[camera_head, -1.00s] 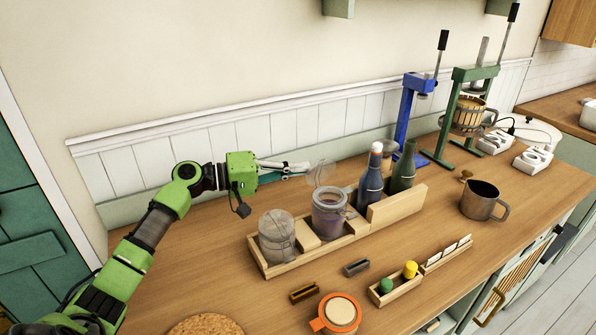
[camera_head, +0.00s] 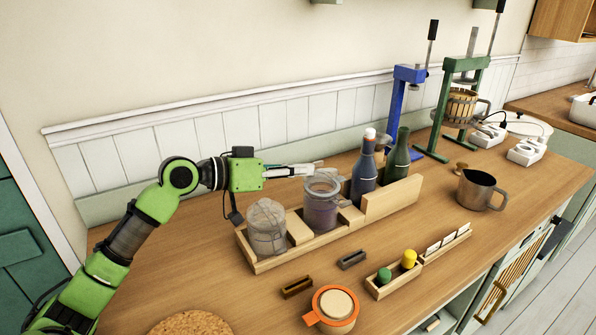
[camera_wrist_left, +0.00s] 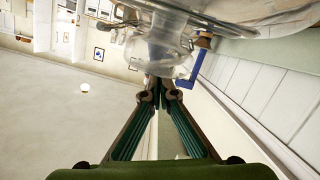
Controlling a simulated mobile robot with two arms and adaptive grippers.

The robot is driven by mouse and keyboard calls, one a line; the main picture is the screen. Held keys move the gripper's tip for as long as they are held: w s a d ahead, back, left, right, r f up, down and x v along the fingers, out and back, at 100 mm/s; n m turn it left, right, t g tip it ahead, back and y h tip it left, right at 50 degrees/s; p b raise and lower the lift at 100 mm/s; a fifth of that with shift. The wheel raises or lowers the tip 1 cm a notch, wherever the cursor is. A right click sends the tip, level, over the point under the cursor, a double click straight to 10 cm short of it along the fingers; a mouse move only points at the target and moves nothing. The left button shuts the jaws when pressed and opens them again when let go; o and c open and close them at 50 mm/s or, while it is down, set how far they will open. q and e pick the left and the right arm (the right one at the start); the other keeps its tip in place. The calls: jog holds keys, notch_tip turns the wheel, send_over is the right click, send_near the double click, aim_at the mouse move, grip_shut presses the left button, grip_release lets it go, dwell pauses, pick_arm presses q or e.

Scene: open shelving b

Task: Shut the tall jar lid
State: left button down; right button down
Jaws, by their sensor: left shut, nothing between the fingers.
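The tall jar (camera_head: 320,212) is clear glass with purple contents and stands upright in the wooden rack. Its clear hinged lid (camera_head: 323,184) is over the mouth, apparently still tilted; any remaining gap is too small to judge. My left gripper (camera_head: 317,168) is shut and empty, with its fingertips just behind and above the lid; I cannot tell whether they touch it. In the left wrist view the closed fingertips (camera_wrist_left: 160,93) are close to clear glass (camera_wrist_left: 172,60) and metal wire parts. My right gripper is not in view.
A second glass jar (camera_head: 266,230) stands left in the rack (camera_head: 290,253). Dark bottles (camera_head: 364,172) stand to its right, with blue (camera_head: 400,110) and green (camera_head: 442,105) presses behind. A metal jug (camera_head: 480,190) and small trays (camera_head: 395,283) sit on the counter.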

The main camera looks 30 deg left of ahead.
pick_arm(q)
jog(key=shift+s+d+f+m+y, duration=0.2)
jog(key=shift+d+f+m+y, duration=0.15)
jog(key=shift+m, duration=0.25)
jog(key=shift+s+d+f, duration=0.2)
jog(key=shift+d+f, duration=0.1)
jog(key=shift+f, duration=0.1)
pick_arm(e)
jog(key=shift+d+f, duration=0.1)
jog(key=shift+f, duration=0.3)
pick_arm(q)
jog(key=shift+d+f, duration=0.1)
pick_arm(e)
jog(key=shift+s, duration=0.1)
